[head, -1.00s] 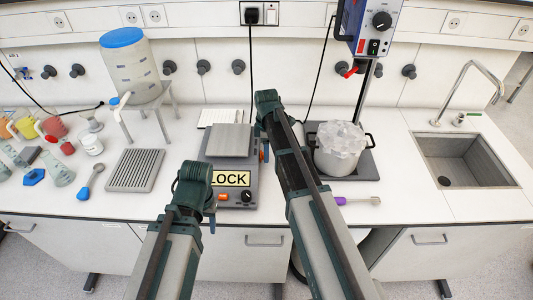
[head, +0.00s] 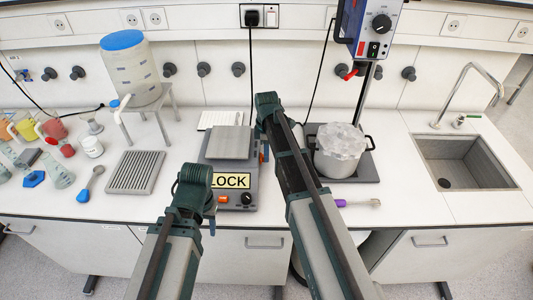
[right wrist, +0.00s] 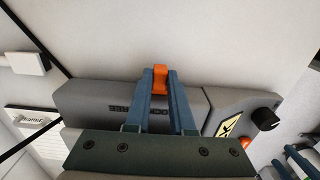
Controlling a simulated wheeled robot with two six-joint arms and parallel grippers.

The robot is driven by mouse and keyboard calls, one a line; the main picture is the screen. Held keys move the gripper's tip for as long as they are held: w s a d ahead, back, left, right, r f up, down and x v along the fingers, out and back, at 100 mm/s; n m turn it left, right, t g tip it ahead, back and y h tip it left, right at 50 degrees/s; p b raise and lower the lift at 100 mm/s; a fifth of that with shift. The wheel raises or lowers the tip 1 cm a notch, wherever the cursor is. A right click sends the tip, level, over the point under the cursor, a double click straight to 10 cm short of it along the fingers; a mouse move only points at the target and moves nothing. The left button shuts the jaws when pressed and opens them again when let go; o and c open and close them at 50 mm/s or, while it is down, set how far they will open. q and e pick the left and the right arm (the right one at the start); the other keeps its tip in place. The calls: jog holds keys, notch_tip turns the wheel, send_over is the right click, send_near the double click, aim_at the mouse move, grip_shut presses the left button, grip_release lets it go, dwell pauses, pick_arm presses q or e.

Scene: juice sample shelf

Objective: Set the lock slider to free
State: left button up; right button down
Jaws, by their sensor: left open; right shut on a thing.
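The grey device (head: 240,195) stands on the bench with a yellow LOCK label (head: 231,181) on its front and a flat plate (head: 230,142) on top. The orange lock slider (right wrist: 160,71) shows in the right wrist view on the device's side. My right gripper (right wrist: 160,84) is shut on it, with one blue finger on each side. Lettering beside the slider is partly hidden by the fingers. In the head view my right arm covers most of this side. My left gripper (head: 194,204) is open and empty at the device's front left, mostly hidden behind its own wrist.
A pot (head: 338,155) of ice stands on a dark plate right of my right arm. A purple-handled tool (head: 358,203) lies in front of it. A ribbed grey tray (head: 136,172) and a blue-ended tool (head: 89,185) lie left. A sink (head: 462,160) is far right.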

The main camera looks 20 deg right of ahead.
dwell(0.7)
jog(key=w, duration=0.2)
jog(key=w+d, duration=0.1)
jog(key=w, duration=0.1)
jog(key=shift+w+d, duration=0.15)
jog(key=shift+w, duration=0.1)
jog(key=shift+s, duration=0.1)
jog(key=c, duration=0.8)
grip_release()
jog(key=shift+o, duration=0.2)
jog(key=shift+r, duration=0.2)
notch_tip(320, 180, up, 14)
jog(key=p, duration=1.4)
jog(key=shift+f, duration=0.25)
